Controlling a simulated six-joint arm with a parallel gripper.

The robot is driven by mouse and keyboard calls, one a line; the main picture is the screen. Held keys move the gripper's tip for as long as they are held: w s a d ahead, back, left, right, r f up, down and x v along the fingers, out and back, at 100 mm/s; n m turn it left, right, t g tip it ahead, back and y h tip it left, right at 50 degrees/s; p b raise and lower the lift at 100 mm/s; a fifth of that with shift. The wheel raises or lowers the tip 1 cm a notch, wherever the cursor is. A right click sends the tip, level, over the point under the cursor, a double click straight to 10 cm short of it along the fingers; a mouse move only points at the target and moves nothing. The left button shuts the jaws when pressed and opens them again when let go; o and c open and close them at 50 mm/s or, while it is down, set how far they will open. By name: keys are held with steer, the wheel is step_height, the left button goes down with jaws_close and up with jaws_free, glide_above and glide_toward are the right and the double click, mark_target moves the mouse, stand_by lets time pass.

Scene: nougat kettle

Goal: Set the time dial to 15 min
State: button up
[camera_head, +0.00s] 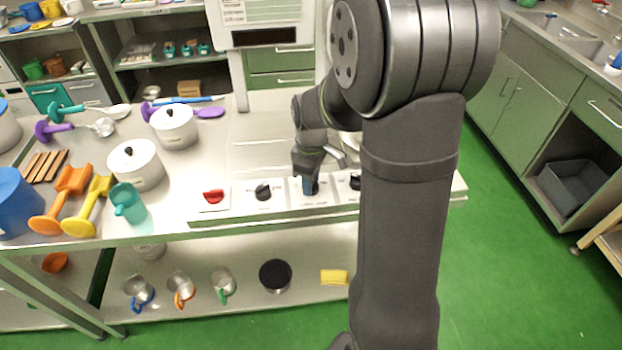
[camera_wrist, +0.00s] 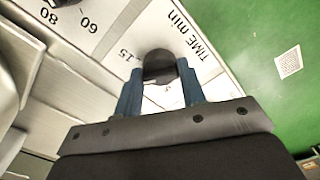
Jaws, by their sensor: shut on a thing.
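The time dial (camera_wrist: 160,66) is a round black knob on a light panel marked "TIME min" in the wrist view. A printed "15" shows just left of it; other marks around it are partly hidden. My gripper (camera_wrist: 160,76) has its two blue fingers closed on either side of the dial. In the head view my gripper (camera_head: 309,186) reaches down onto the control panel (camera_head: 235,206) and covers most of the dial. The dial's pointer direction cannot be told.
A red knob (camera_head: 213,196) and a black knob (camera_head: 263,191) sit left of my gripper, another black knob (camera_head: 355,183) close to its right. White pots (camera_head: 135,164) and a teal cup (camera_head: 128,203) stand further left. Open green floor lies in front.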

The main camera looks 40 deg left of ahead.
steer(key=m, duration=0.6)
stand_by(0.6)
steer(key=o, duration=1)
step_height(320, 180, up, 17)
steer(key=shift+r, duration=0.2)
step_height(320, 180, down, 18)
steer(key=shift+r, duration=0.25)
stand_by(0.6)
